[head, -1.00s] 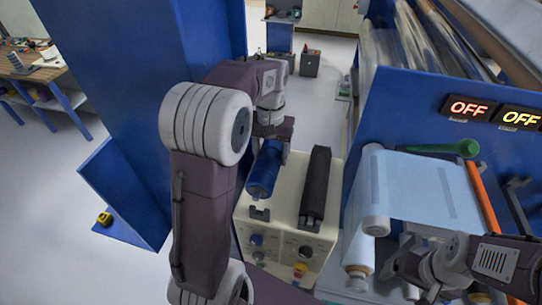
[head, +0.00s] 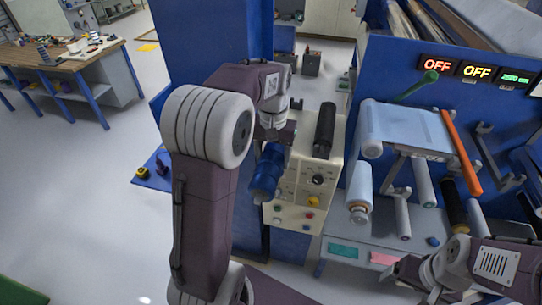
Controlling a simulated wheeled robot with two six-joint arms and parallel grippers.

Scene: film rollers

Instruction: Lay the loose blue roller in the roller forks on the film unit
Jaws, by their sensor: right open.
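The blue roller (head: 266,175) hangs from my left gripper (head: 274,148), which is shut on it near its upper end. The roller is tilted and overlaps the left side of the cream cabinet (head: 300,205) in the view. On the film unit's blue panel (head: 400,75), dark empty fork brackets (head: 485,137) stick out right of the orange bar (head: 461,150). My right gripper (head: 402,272) is open and empty at the lower right, in front of the unit's lower shelf. The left fingertips are partly hidden.
Film and white rollers (head: 360,190) hang on the unit, with a green handle (head: 418,88) above. Signs (head: 437,64) read OFF. A workbench (head: 60,60) stands at the far left.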

